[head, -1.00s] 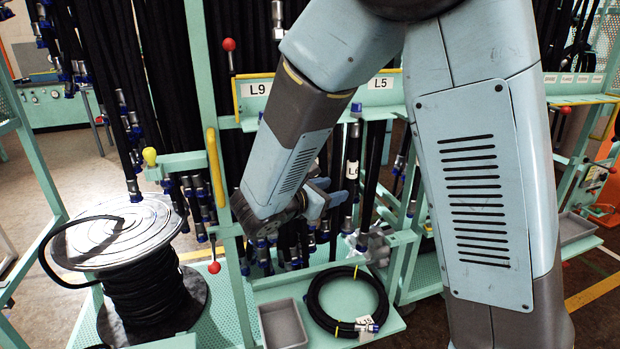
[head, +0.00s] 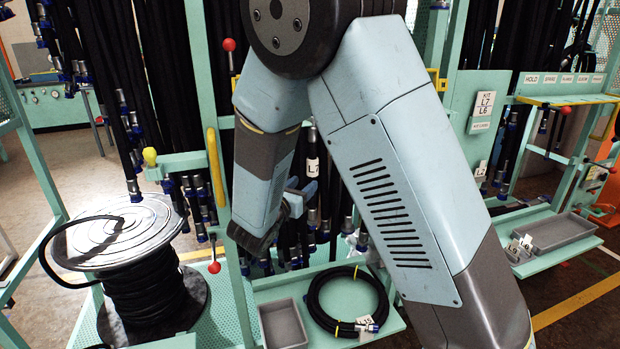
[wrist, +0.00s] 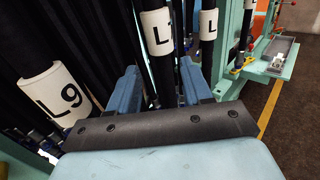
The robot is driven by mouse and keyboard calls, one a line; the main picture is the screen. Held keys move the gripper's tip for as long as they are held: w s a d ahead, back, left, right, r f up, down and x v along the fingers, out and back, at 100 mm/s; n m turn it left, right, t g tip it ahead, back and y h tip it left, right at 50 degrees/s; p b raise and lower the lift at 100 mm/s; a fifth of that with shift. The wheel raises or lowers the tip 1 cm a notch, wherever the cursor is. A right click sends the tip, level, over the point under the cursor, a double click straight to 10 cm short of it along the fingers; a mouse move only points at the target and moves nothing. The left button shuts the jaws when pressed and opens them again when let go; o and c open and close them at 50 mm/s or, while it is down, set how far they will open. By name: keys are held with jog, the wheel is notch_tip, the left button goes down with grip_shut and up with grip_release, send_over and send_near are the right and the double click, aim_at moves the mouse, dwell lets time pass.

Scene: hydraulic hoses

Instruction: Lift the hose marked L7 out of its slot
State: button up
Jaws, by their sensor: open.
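My gripper (wrist: 160,88) is open, its two blue fingers apart in the wrist view. A black hose with a white label (wrist: 157,32) runs between the fingers in that picture; its label starts with L and the second character is mostly turned away. I cannot tell whether the fingers touch it. In the head view my gripper (head: 297,197) is partly behind my arm, beside a hose whose white label (head: 312,168) appears to read L7. The slot holding this hose is hidden by my arm.
The hose marked L9 (wrist: 60,95) hangs close left of my gripper. Another L-marked hose (wrist: 208,25) hangs close right. A coiled hose (head: 347,302) and grey tray (head: 284,323) lie below. A hose reel (head: 130,235) stands at left. A kit panel (head: 483,105) lists L7 and L6.

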aim_at(312, 175)
jog(key=shift+f+x, duration=0.2)
jog(key=shift+x, duration=1.25)
jog(key=shift+f+x, duration=0.15)
jog(key=shift+x, duration=1.3)
jog(key=shift+s+d, duration=0.1)
jog(key=shift+d, duration=0.05)
jog(key=shift+c, duration=0.4)
grip_shut()
